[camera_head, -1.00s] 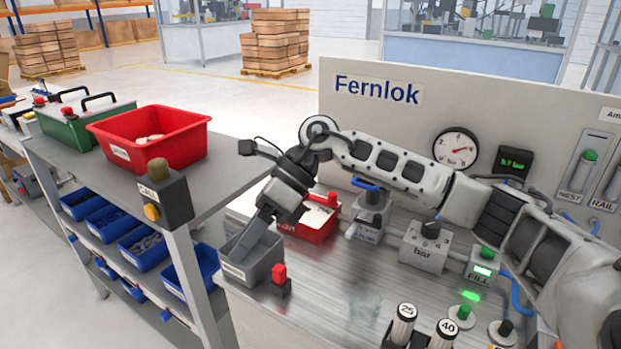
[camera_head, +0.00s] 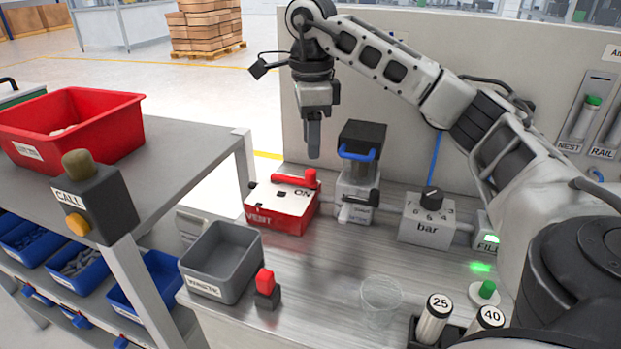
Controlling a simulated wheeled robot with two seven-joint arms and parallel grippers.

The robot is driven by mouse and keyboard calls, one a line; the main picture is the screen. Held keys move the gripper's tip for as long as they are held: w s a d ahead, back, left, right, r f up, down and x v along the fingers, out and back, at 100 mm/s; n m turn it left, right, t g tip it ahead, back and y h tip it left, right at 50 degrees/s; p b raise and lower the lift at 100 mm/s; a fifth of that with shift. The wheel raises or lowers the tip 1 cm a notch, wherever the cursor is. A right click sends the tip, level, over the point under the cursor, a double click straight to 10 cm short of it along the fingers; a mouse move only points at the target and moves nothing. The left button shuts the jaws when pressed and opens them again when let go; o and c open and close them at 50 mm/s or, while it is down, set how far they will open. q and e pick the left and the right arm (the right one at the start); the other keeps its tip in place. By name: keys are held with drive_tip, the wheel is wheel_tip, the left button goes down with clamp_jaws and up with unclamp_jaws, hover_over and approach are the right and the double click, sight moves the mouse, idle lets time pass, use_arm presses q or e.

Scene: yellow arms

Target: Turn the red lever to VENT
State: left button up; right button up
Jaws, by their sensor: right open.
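The red lever (camera_head: 292,176) lies across the top of a red and white box (camera_head: 281,216) on the bench. The lever's raised knob is at its right end, close to the ON label. The VENT label is at the box's left front edge. My right gripper (camera_head: 313,152) points down above and slightly behind the lever's knob end, with a visible gap and no contact. It is open and empty, with its fingers seen nearly edge-on. My left gripper is out of view.
A block with a blue handle (camera_head: 357,154) stands just right of the box. The grey WASTE bin (camera_head: 221,262) and a small red switch (camera_head: 265,283) are in front. A clear cup (camera_head: 381,296) stands at front centre. The bar dial (camera_head: 428,220) is further right.

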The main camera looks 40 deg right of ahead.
sight(311, 171)
wheel_tip(311, 171, down, 6)
drive_tip(key=shift+f, duration=0.25)
drive_tip(key=shift+w, duration=0.1)
clamp_jaws()
